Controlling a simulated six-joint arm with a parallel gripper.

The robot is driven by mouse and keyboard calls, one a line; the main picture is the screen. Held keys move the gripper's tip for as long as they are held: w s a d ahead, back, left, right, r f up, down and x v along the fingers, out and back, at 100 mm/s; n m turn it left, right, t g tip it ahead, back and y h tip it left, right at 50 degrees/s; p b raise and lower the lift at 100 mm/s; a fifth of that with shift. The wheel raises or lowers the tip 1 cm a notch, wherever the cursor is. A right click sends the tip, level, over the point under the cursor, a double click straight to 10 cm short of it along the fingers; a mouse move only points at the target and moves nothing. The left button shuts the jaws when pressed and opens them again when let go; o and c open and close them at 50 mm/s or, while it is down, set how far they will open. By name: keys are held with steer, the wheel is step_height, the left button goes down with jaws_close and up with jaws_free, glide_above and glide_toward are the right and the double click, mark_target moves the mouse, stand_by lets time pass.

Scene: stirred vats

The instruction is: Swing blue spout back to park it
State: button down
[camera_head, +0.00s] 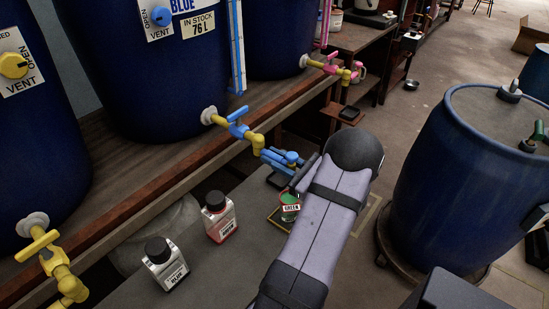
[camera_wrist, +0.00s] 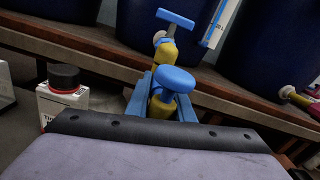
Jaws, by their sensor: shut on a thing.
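My gripper (camera_head: 283,165) is shut on the spout, reaching in from the lower right. My wrist hides part of the spout's near end and the exact finger contact.
A green-labelled tin (camera_head: 289,207) stands below the spout, beside my arm. Yellow (camera_head: 37,240) and pink (camera_head: 335,68) taps flank the blue one. A blue drum (camera_head: 440,180) stands right.

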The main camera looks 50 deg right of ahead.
steer(key=shift+d, duration=0.15)
steer(key=n+y, duration=0.1)
steer(key=y, duration=0.1)
steer(key=d+n+g+y+b, duration=0.1)
steer(key=n+y, duration=0.1)
steer(key=y, duration=0.1)
steer(key=d+n+g+y+b, duration=0.1)
steer(key=n+y, duration=0.1)
steer(key=y, duration=0.1)
steer(key=shift+w+d+f, duration=0.1)
steer(key=shift+w+d, duration=0.1)
steer(key=shift+w, duration=0.1)
steer(key=shift+w+d+n+g+y+b, duration=0.15)
steer(key=shift+d+n+g+y+b, duration=0.2)
steer(key=shift+n+y+b, duration=0.3)
steer(key=shift+w+d+n+g+y+b, duration=0.15)
steer(key=shift+n+g+y+b, duration=0.3)
steer(key=shift+n+y+b, duration=0.25)
steer(key=c, duration=1.6)
jaws_free()
steer(key=shift+o, duration=0.2)
steer(key=shift+r, duration=0.2)
